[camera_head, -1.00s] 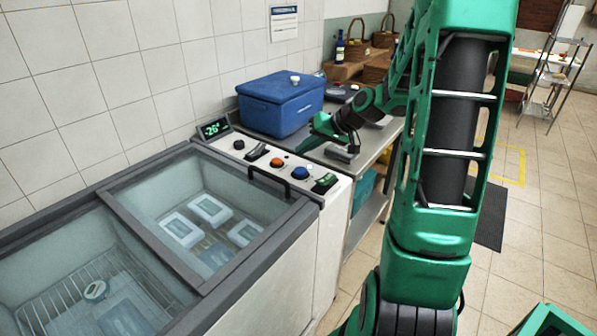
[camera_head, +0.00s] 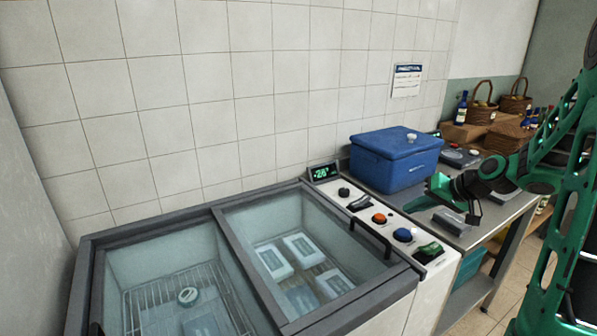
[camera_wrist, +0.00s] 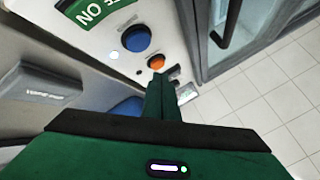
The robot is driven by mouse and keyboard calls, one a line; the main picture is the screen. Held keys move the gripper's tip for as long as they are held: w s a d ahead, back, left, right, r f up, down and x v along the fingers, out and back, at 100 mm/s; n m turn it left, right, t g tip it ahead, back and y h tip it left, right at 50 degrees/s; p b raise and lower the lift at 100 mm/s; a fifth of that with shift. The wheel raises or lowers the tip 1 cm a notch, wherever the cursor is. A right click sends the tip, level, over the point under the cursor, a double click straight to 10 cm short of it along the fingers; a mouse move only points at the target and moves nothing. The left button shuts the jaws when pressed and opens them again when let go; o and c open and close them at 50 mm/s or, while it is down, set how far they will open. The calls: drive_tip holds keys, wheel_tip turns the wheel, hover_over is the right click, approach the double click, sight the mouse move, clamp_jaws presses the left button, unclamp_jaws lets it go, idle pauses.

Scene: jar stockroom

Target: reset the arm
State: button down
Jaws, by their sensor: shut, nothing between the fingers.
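My arm is green and black and reaches in from the right edge. My gripper (camera_head: 428,193) is above the bench, just in front of the blue cool box (camera_head: 398,165) and near the control panel. In the wrist view its green fingers (camera_wrist: 161,92) are together, with nothing between them. Beyond the fingertips are an orange button (camera_wrist: 156,62) and a blue button (camera_wrist: 135,38); I cannot tell that the gripper touches either.
A chest freezer (camera_head: 210,220) with glass lids and white packs inside fills the lower left. Its control panel (camera_head: 365,212) has a lit display. Floor shows at lower right.

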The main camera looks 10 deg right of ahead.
drive_tip(key=s+a+m+g+h, duration=0.1)
drive_tip(key=s+a+g, duration=0.1)
drive_tip(key=s, duration=0.9)
drive_tip(key=s+a+r+g+h, duration=0.1)
drive_tip(key=s+g, duration=0.2)
drive_tip(key=s, duration=0.9)
drive_tip(key=s+a+m+g+h, duration=0.1)
drive_tip(key=s+a+g, duration=0.1)
drive_tip(key=s, duration=1)
drive_tip(key=shift+a+r+m+g+h, duration=0.3)
drive_tip(key=shift+r+g+h, duration=0.1)
drive_tip(key=shift+g, duration=0.2)
drive_tip(key=shift+w+f, duration=0.25)
drive_tip(key=shift+w, duration=0.4)
